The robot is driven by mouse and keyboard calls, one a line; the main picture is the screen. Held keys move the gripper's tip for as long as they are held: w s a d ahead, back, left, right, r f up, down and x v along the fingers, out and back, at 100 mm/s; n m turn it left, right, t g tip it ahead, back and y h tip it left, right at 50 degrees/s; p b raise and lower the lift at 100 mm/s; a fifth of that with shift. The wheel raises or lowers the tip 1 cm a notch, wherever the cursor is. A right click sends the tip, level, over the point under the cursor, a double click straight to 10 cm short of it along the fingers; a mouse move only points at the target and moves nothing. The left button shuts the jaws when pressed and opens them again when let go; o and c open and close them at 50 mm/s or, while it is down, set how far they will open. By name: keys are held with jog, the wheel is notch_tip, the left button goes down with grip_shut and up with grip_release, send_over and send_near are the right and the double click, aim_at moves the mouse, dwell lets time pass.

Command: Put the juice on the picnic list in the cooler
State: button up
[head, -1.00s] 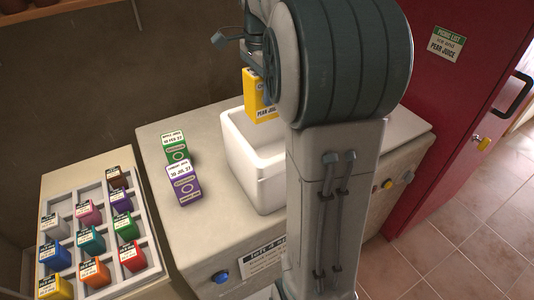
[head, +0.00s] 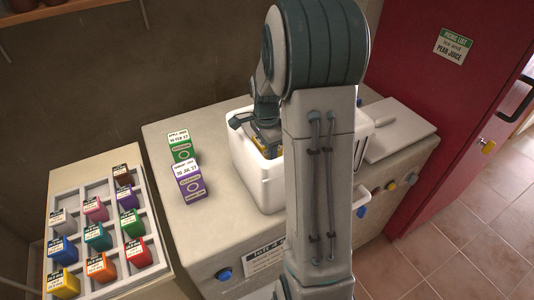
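The white cooler (head: 258,185) stands open on the counter, partly hidden behind my arm. My gripper (head: 270,148) is down in the cooler's mouth. A small yellow patch (head: 290,147) shows beside it, likely part of the yellow pear juice carton; the rest is hidden by my arm and the cooler wall. I cannot see whether the fingers still grip it. The picnic list (head: 454,46) on the red door reads "ice and pear juice". A green carton (head: 181,146) and a purple carton (head: 189,180) stand on the counter left of the cooler.
A grey-white compartment tray (head: 75,236) with several coloured cartons is at the left. A flat white slab, perhaps the cooler lid (head: 400,130), lies right of the cooler. The red door (head: 420,90) is at right.

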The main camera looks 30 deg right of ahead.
jog(key=shift+f, duration=1.1)
jog(key=shift+f, duration=0.15)
jog(key=o, duration=1.3)
notch_tip(320, 180, up, 12)
jog(key=shift+r+b, duration=0.1)
jog(key=shift+b, duration=0.35)
jog(key=s+a+r+n, duration=0.1)
jog(key=s+a+n, duration=0.1)
jog(key=s+a+r+n+t, duration=0.1)
jog(key=s+a+n, duration=0.1)
jog(key=s, duration=0.1)
jog(key=s+a+r+n, duration=0.1)
jog(key=s+a+n, duration=0.1)
jog(key=n, duration=0.1)
jog(key=shift+s+a+r, duration=0.2)
jog(key=shift+s+a, duration=0.1)
jog(key=shift+a, duration=0.05)
jog(key=shift+s+a+f+n+t, duration=0.3)
jog(key=shift+s+a+n, duration=0.65)
jog(key=shift+s+n, duration=0.95)
jog(key=shift+s+a+f+n+t, duration=0.15)
jog(key=shift+s+a+n+t, duration=0.55)
jog(key=shift+s+n, duration=1.15)
jog(key=shift+s+a+f+n+t, duration=0.1)
jog(key=shift+s+a+f+n, duration=0.15)
jog(key=shift+s+a+n, duration=1.25)
jog(key=shift+s+d, duration=0.35)
jog(key=shift+s, duration=0.2)
